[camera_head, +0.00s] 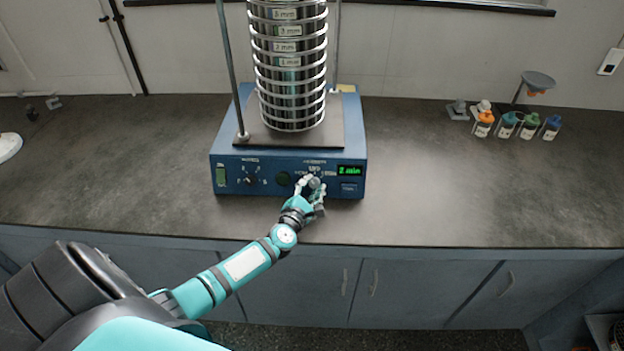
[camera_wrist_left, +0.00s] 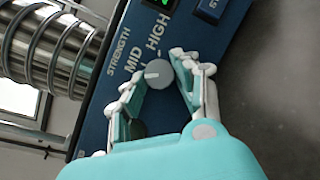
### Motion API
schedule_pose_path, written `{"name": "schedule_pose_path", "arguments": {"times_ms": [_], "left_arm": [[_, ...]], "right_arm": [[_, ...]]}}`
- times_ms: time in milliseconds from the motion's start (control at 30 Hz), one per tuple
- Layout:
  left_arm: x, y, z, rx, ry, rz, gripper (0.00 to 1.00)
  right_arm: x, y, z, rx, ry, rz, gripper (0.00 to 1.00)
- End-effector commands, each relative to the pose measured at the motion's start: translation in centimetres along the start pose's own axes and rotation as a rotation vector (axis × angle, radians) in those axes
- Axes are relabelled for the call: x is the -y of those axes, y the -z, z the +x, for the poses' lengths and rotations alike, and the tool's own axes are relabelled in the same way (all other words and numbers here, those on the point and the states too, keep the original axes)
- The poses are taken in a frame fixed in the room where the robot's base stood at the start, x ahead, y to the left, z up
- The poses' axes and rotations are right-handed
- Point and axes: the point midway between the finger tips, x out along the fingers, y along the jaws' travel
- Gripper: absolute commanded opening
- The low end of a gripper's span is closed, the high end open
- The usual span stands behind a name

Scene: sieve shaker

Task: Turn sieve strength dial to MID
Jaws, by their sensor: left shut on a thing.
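The blue sieve shaker (camera_head: 225,160) stands on the counter with a tall stack of metal sieves (camera_head: 290,65) on it. Its grey strength dial (camera_wrist_left: 159,74) shows in the left wrist view, with the labels MID (camera_wrist_left: 134,60) and HIGH (camera_wrist_left: 158,31) beside it. The dial's white mark points left in that view, toward the lettered side and close to the MID direction; I cannot tell if it lines up exactly. My left gripper (camera_head: 314,186) is shut on the dial, one finger on each side. Any label beyond MID is hidden by a finger. My right gripper is not in view.
The shaker's panel also has a left knob (camera_head: 250,180), a green switch (camera_head: 220,176) and a green display (camera_head: 350,170). Several small bottles (camera_head: 506,125) stand at the back right. The counter (camera_head: 440,190) right of the shaker is clear.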

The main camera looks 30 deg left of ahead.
Motion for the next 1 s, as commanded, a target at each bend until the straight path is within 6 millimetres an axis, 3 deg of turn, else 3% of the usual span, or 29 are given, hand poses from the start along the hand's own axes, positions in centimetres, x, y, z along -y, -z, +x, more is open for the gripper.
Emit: {"name": "schedule_pose_path", "arguments": {"times_ms": [33, 100, 500, 1000], "left_arm": [[-0.5, -0.5, -0.1, -0.003, 0.019, 0.04, 0.0], [-0.5, -0.5, -0.1, -0.005, 0.043, 0.101, 0.0], [-0.5, -0.5, -0.1, -0.014, 0.161, 0.388, 0.0], [-0.2, -0.2, 0.0, -0.017, 0.215, 0.52, 0.0]], "right_arm": [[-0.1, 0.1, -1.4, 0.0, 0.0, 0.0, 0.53], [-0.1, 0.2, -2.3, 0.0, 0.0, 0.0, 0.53], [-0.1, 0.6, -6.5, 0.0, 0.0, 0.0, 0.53], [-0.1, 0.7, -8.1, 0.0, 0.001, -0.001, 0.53]]}}
